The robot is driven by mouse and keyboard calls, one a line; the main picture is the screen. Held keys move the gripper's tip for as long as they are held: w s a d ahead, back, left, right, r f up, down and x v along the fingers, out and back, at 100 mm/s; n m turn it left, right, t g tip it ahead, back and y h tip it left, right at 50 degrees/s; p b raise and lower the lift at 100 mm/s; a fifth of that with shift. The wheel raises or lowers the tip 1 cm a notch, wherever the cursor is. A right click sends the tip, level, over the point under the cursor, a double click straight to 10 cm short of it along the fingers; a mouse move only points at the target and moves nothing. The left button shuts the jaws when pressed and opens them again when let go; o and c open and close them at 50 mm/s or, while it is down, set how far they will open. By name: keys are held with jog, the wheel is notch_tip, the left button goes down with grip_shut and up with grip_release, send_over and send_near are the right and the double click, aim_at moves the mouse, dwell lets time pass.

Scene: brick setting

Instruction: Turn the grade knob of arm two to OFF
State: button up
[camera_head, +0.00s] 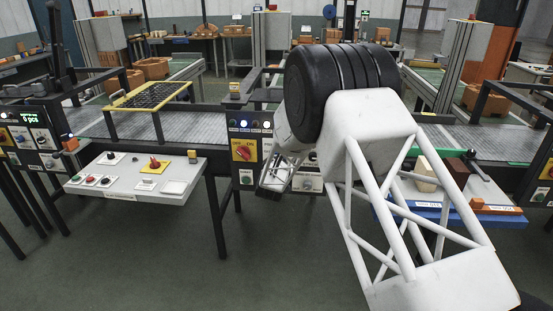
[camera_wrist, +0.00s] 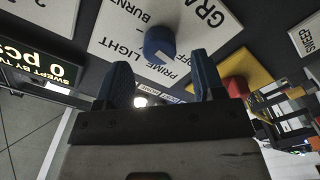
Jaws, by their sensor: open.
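In the wrist view a blue grade knob (camera_wrist: 157,42) sits on a white plate (camera_wrist: 105,42) lettered GRA, BURNT, LIGHT, PRIME and OFF. A pale wedge shows on the knob, but I cannot tell for sure which mark it points at. My gripper (camera_wrist: 161,64) is open, its two dark blue fingers apart and the gap empty. The knob shows beyond the gap, seemingly clear of the fingers. In the head view my white lattice arm reaches down in front of the middle control panel (camera_head: 234,139) and hides part of it. The fingertips are not clear there.
A red knob (camera_wrist: 237,86) on a yellow plate is to the right of the grade plate; a display (camera_wrist: 52,62) reading 0 pcs is left. In the head view a grey control desk (camera_head: 125,187) stands left, and a blue-edged table (camera_head: 508,217) right. Open floor lies in front.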

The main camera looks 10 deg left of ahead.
jog(key=shift+s, duration=2.65)
jog(key=s+d+r+m+g+y, duration=0.25)
jog(key=s+d+r+g, duration=0.45)
jog(key=s+d+r, duration=1.05)
jog(key=s+d+r+m+g+h, duration=0.1)
jog(key=s+d, duration=0.3)
jog(key=s, duration=1)
jog(key=s+d+r+m+g, duration=0.2)
jog(key=s+d+m+g, duration=0.1)
jog(key=s, duration=1)
jog(key=s+d+r+m+g+h, duration=0.1)
jog(key=s+d+m+g, duration=0.2)
jog(key=s, duration=1.1)
jog(key=d+g, duration=0.1)
jog(key=d, duration=0.2)
jog(key=shift+s+r+h, duration=0.25)
jog(key=shift+s+h, duration=0.1)
